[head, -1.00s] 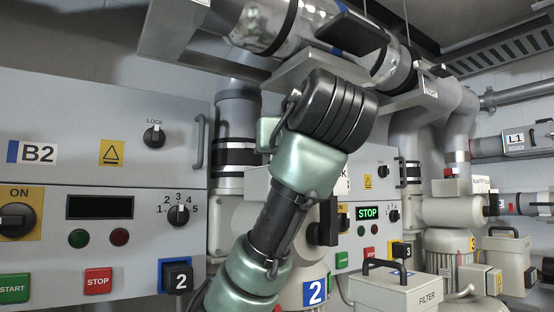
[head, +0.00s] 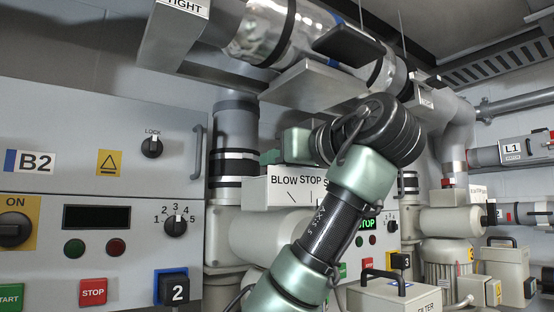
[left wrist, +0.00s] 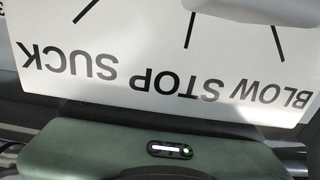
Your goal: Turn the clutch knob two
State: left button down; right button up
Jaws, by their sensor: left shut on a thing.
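A white box (head: 258,190) with the words BLOW STOP SUCK and dial lines stands in the middle of the head view. Its lettered face (left wrist: 165,60) fills most of the left wrist view, upside down. My left gripper (head: 298,146) is over the top edge of this box, reached by my arm from below and right. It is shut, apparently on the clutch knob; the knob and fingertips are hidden. In the left wrist view the green gripper body (left wrist: 90,150) lies along the bottom edge. My right gripper is out of view.
The B2 control panel (head: 100,120), with its own knobs and buttons, stands left. A thick pipe (head: 236,120) rises behind the box. A shiny duct (head: 270,30) and a metal bracket (head: 312,82) hang close above my wrist. The filter box (head: 390,297) stands at lower right.

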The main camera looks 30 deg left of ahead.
pick_arm(q)
jog(key=shift+f, duration=0.1)
jog(key=c, duration=1.4)
grip_release()
jog(key=shift+a, duration=0.1)
jog(key=shift+w, duration=0.1)
jog(key=b+v, duration=0.3)
jog(key=v, duration=0.4)
jog(key=shift+w+f+b, duration=0.1)
jog(key=shift+b, duration=0.2)
jog(key=shift+s+d, duration=0.2)
jog(key=shift+d, duration=0.2)
jog(key=shift+a, duration=0.15)
